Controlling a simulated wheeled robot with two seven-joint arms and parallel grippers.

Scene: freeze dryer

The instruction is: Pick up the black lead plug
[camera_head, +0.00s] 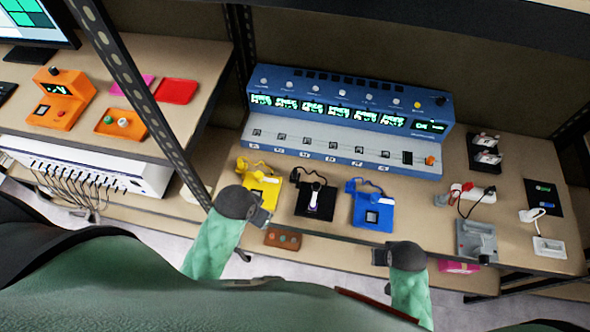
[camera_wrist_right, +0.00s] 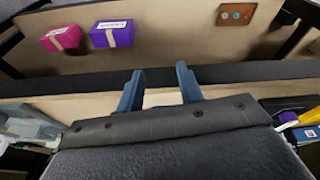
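My right gripper (camera_head: 380,257) is at the bench's front edge, left of and nearer than the lead. The right wrist view shows its two fingers (camera_wrist_right: 159,88) apart with nothing between them. My left gripper (camera_head: 264,212) is by the front edge near the yellow mat; its finger opening is unclear.
A blue instrument (camera_head: 340,115) stands at the back of the bench. Yellow (camera_head: 258,185), black (camera_head: 316,199) and blue (camera_head: 373,208) mats with devices lie before it. A grey device (camera_head: 476,240) stands right of my right gripper. A pink box (camera_head: 458,267) is below the bench.

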